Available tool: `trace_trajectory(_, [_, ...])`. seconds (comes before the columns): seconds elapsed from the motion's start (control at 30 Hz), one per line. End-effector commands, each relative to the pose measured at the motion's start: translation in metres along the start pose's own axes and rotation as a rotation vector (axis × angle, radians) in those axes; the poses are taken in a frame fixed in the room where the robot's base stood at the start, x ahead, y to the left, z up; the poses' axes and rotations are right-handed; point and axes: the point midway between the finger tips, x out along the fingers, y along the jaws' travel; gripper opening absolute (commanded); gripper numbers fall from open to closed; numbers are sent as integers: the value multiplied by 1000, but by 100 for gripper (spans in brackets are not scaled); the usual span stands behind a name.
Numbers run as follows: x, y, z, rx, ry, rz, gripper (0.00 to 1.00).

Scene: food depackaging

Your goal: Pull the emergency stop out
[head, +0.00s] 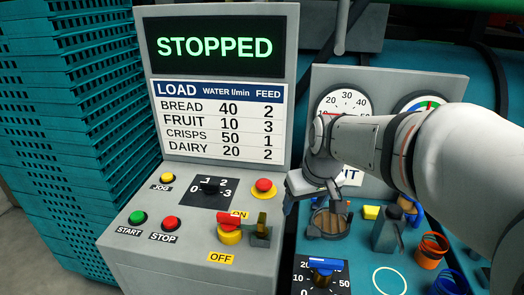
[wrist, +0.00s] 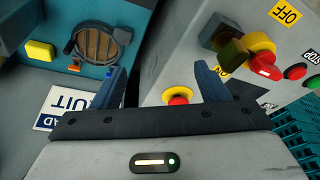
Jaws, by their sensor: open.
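The emergency stop (head: 264,187) is a red mushroom button on a yellow ring, on the right side of the grey control panel (head: 150,225). In the wrist view the emergency stop (wrist: 179,97) shows between my fingers, closer to the right finger. My gripper (head: 310,200) is open and empty, to the right of the button in the head view. In the wrist view my gripper (wrist: 161,76) has both fingers apart and touching nothing that I can see. The button's red cap is partly cut off by the gripper's edge there. The screen (head: 214,47) reads STOPPED.
A red and yellow switch (head: 229,229) and a brass-coloured block (head: 261,233) stand in front of the button. A black dial (head: 210,187) and yellow, green and red buttons lie left. A round wooden-bottomed hatch (wrist: 97,44) and gauges are on the right-hand unit.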

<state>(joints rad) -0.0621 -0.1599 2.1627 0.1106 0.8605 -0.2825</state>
Motion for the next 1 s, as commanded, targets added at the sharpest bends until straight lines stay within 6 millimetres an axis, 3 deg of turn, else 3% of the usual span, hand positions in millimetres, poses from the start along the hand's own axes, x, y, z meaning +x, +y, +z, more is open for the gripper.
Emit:
trace_trajectory(0.03, [6, -2, -30, -49, 9, -17, 68])
trace_trajectory(0.1, [13, -6, -64, -113, 31, -36, 68])
trace_trajectory(0.2, [25, -11, -104, -191, 56, -58, 68])
trace_trajectory(0.33, [37, -17, -138, -260, 81, -75, 68])
trace_trajectory(0.5, [48, -21, -156, -295, 96, -84, 68])
trace_trajectory(1.0, [115, -28, -161, -296, 94, -85, 68])
